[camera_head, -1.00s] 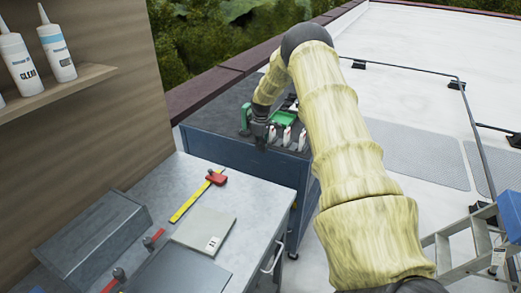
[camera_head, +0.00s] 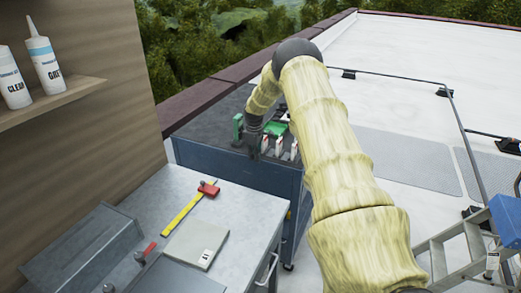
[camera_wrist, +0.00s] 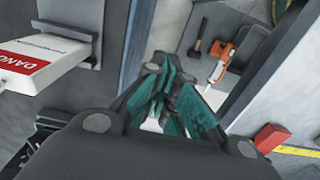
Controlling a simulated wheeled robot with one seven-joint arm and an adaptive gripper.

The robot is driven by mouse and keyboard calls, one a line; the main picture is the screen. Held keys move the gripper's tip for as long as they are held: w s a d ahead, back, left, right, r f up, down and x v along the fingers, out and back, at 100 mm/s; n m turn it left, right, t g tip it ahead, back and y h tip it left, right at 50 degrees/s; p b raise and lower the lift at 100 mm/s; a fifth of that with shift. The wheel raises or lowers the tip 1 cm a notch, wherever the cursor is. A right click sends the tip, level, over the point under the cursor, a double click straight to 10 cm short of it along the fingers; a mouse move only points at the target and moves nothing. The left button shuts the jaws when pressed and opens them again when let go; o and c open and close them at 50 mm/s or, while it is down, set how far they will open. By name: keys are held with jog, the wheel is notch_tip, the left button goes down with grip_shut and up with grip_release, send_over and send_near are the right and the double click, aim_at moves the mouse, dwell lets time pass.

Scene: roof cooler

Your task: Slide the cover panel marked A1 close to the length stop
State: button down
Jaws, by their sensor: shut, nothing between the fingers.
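A flat light grey panel (camera_head: 195,247) with a small white label lies on the metal bench; the mark is too small to read, so I cannot tell whether it is A1. A yellow rule (camera_head: 180,217) lies behind it, with a red block (camera_head: 208,188), perhaps the length stop, at its far end. A gap separates panel and block. The red block (camera_wrist: 271,137) also shows in the wrist view. My gripper (camera_head: 254,153) is away from the panel, by the blue cabinet's front edge. Its teal-padded fingers (camera_wrist: 168,100) are shut and empty in the wrist view.
The blue cabinet (camera_head: 235,166) carries green and white items. A stepladder (camera_head: 455,258) stands right. The wrist view shows a white danger-labelled box (camera_wrist: 40,62).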

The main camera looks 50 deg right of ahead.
aim_at(263, 144)
jog(key=shift+w+d+f+b, duration=0.1)
jog(key=shift+w+d+b, duration=0.3)
jog(key=shift+d+b, duration=0.45)
jog(key=shift+w+d+r+b, duration=0.1)
jog(key=shift+w+d+b, duration=0.3)
jog(key=shift+d, duration=0.7)
jog(key=shift+w+d+f+b, duration=0.1)
jog(key=shift+w+d+b, duration=0.25)
jog(key=shift+d+b, duration=0.5)
jog(key=shift+w+d+b, duration=0.3)
jog(key=shift+d+b, duration=0.3)
jog(key=shift+d, duration=0.25)
jog(key=shift+w+d+b, duration=0.25)
jog(key=shift+d+b, duration=0.3)
jog(key=shift+d, duration=0.25)
jog(key=shift+w+d+b, duration=0.15)
jog(key=shift+d+b, duration=0.2)
jog(key=shift+w+d, duration=0.1)
jog(key=shift+d, duration=0.2)
jog(key=shift+r, duration=0.2)
jog(key=shift+d+r, duration=0.1)
jog(key=shift+r, duration=0.25)
jog(key=shift+r+p, duration=1.85)
jog(key=shift+r, duration=1.2)
